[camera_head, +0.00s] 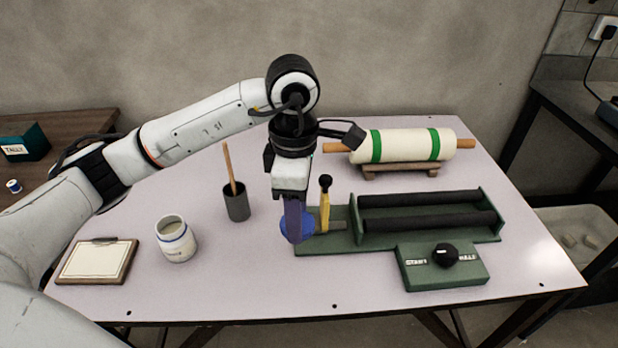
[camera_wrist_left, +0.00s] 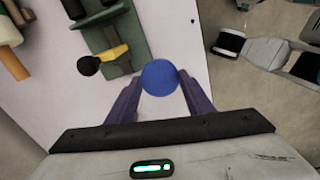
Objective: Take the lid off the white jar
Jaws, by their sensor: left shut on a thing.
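The white jar (camera_head: 178,246) stands upright on the left part of the table, with a blue band round it. Its top looks open, with a brownish inside and no lid on it. My left gripper (camera_head: 293,236) is to the right of the jar and well apart from it. Its purple fingers are shut on a round blue lid (camera_head: 284,223). In the left wrist view the blue lid (camera_wrist_left: 160,77) shows as a disc between the two fingertips. How high it is above the table is hard to tell. My right gripper is in neither view.
A green frame with black rollers (camera_head: 420,200) and a yellow lever (camera_head: 325,210) stands close right of my gripper. A dark cup with a stick (camera_head: 236,203) is between jar and gripper. A clipboard (camera_head: 97,261) lies left. A white roll (camera_head: 405,146) rests at the back.

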